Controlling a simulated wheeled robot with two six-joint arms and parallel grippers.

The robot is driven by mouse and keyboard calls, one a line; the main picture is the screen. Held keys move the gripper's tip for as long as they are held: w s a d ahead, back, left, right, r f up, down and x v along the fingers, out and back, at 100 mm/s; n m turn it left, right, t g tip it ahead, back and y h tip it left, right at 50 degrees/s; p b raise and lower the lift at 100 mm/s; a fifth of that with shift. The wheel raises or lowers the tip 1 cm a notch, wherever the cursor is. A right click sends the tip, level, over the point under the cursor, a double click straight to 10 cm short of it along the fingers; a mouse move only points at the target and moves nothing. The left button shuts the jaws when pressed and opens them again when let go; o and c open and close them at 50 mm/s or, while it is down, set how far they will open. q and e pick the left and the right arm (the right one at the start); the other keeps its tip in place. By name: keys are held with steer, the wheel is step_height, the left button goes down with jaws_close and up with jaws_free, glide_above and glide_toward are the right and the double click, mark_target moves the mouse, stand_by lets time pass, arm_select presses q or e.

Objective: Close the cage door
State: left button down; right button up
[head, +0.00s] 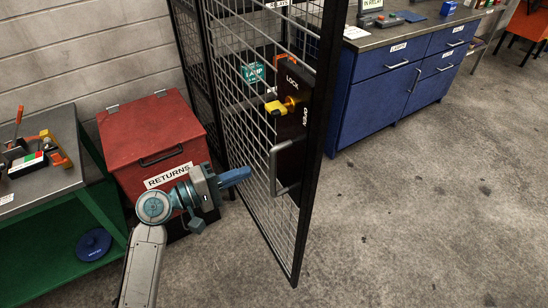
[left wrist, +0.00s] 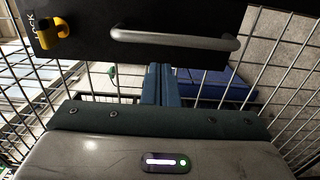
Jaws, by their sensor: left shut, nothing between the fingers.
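The cage door (head: 262,190) is a wire mesh panel in a black frame and stands open, swung out toward me. Its black lock plate (head: 291,115) carries a yellow lock knob (head: 283,105) and a grey pull handle (head: 275,170). My left gripper (head: 248,172) is shut and empty, in front of the mesh, left of the handle. In the left wrist view the shut fingers (left wrist: 161,84) point at the mesh just under the handle (left wrist: 175,40), with the yellow knob (left wrist: 52,30) at upper left. I cannot tell whether the fingertips touch the mesh. My right gripper is not in view.
A red RETURNS bin (head: 150,135) stands left of the door, close to my left arm. A green bench (head: 50,215) with tools is at far left. Blue cabinets (head: 400,80) stand behind the door to the right. The floor at right is clear.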

mark_target(285, 157)
arm_select(q)
steer(key=p+x, duration=0.2)
steer(key=x, duration=0.5)
steer(key=shift+w+d+r+p, duration=0.15)
steer(key=shift+w+d+p, duration=0.1)
steer(key=shift+d+p, duration=0.15)
steer(key=shift+w+d, duration=0.35)
steer(key=shift+d, duration=0.1)
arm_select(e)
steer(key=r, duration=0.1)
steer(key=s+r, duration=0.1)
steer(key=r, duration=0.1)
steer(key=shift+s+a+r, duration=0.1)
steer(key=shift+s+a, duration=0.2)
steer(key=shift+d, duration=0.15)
